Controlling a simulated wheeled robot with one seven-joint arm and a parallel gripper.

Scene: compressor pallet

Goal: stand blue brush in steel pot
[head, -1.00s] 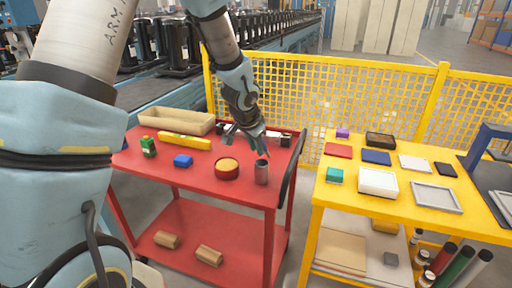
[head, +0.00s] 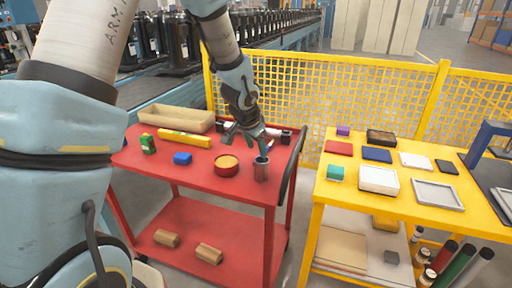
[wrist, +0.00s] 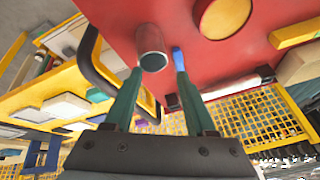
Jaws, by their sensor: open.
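The steel pot (head: 261,171) stands upright near the right end of the red cart's top; its open mouth also shows in the wrist view (wrist: 151,42). The blue brush (wrist: 180,59) shows as a short blue piece beside the pot in the wrist view, apart from its mouth. In the head view a bit of the brush (head: 268,147) shows just behind the pot's rim. Its far end is hidden by a finger, and I cannot tell whether it lies or leans. My gripper (wrist: 158,74) is open above the cart, one fingertip by the pot, the other by the brush.
A yellow table (head: 330,196) stands to the right; a yellow fence is behind.

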